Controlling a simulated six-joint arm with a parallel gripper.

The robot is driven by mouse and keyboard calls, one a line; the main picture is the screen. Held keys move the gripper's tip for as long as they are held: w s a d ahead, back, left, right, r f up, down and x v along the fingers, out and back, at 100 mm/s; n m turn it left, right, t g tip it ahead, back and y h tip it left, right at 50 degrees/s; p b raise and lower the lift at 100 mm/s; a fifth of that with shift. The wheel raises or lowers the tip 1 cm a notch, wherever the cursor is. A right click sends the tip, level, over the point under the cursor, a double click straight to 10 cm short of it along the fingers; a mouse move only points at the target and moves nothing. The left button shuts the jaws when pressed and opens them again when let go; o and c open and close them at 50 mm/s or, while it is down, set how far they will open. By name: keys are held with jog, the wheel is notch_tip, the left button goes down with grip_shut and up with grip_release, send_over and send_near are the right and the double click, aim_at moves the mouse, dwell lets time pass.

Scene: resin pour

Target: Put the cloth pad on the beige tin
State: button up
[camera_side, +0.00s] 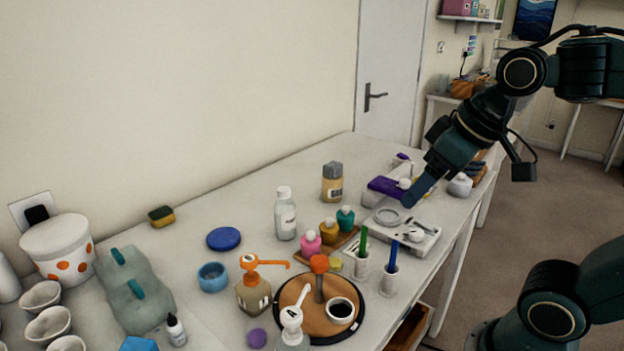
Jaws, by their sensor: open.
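A beige, labelled container with a grey top (332,188) stands upright on the table toward the back; it looks like the beige tin. I cannot clearly pick out the cloth pad. A flat purple item (384,186) lies at the table's far right, but I cannot tell whether it is cloth. My gripper (409,202) is open, pointing down and left, low over the far right of the table. It is right beside the purple item and partly hides what lies behind it. I cannot tell whether it touches anything.
A white tray (431,238) with small items lies just below my gripper. Nearby stand a white bottle (285,217), several small colourful bottles, a green marker (362,243) and a blue marker (392,258) in cups. A round brown tray (287,298) holds more items. Clear table lies left of the beige container.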

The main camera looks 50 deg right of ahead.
jog(key=s, duration=0.1)
jog(key=s+f, duration=0.2)
jog(key=s, duration=0.1)
jog(key=shift+a+f, duration=0.15)
jog(key=shift+a, duration=0.15)
